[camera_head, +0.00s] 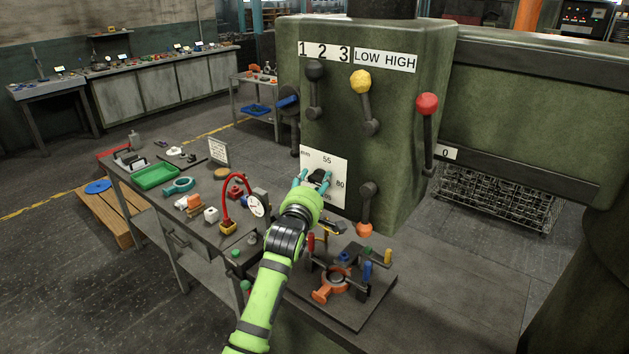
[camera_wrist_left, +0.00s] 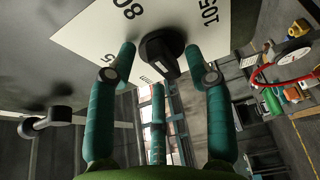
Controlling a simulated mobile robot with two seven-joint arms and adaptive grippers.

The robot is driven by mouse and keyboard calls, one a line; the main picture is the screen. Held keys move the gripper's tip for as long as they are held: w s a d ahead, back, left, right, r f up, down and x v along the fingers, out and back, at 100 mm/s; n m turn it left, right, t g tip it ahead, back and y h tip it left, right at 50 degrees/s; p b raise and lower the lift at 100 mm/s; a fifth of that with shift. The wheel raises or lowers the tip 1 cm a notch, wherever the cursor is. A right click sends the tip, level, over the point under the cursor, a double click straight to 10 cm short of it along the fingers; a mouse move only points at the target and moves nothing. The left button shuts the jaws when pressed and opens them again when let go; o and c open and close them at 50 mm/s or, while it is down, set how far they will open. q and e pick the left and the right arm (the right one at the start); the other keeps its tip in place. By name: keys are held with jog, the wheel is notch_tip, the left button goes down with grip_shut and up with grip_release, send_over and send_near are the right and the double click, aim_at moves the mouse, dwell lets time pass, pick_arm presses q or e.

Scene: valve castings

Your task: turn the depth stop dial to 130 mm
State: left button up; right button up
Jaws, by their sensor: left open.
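The depth stop dial is a black knob (camera_head: 319,175) on a white scale plate (camera_head: 338,166) on the green machine's front. The plate shows 55, 80, 105 and a partly hidden "mm". In the left wrist view the knob (camera_wrist_left: 162,48) has a raised bar, whose lower end points toward the "mm" edge; the exact setting is unclear. My left gripper (camera_head: 313,182) is at the dial, with its teal fingers open. In the left wrist view the gripper (camera_wrist_left: 160,54) has two fingertips on either side of the knob and a third finger below. Contact is not clear. My right gripper is not seen.
Levers with black, yellow (camera_head: 360,82) and red (camera_head: 427,104) knobs stand above and right of the dial. An orange-tipped lever (camera_head: 365,228) hangs close by on the right. A clamp fixture (camera_head: 335,282) and a red-armed gauge (camera_head: 256,207) stand below on the bench.

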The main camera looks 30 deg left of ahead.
pick_arm(q)
grip_shut()
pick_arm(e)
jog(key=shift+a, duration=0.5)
pick_arm(q)
jog(key=shift+f, duration=0.1)
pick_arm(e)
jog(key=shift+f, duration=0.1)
